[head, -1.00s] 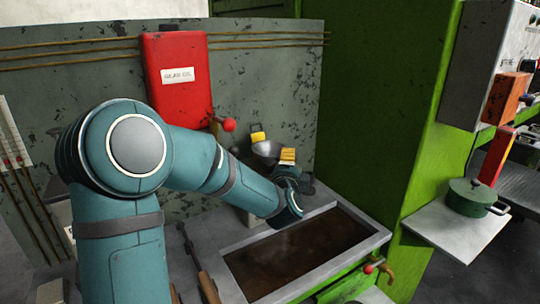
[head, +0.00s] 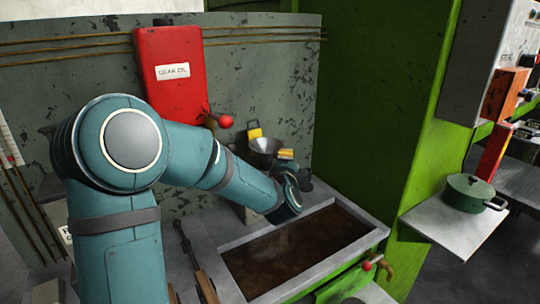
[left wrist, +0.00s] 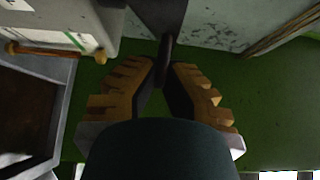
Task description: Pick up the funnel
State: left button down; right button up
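The funnel's lower end is hidden behind my arm. My right gripper is not in view.
The trough (head: 232,247) of dark liquid lies in front of the funnel. A red gear oil tank (head: 172,95) hangs on the back panel, its red-knobbed tap near the funnel. A green press frame (head: 375,110) stands to the right. A green pot (head: 468,193) sits on a side shelf.

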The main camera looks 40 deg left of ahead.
pick_arm(q)
notch_tip(320, 180, up, 21)
jog(key=p, duration=1.1)
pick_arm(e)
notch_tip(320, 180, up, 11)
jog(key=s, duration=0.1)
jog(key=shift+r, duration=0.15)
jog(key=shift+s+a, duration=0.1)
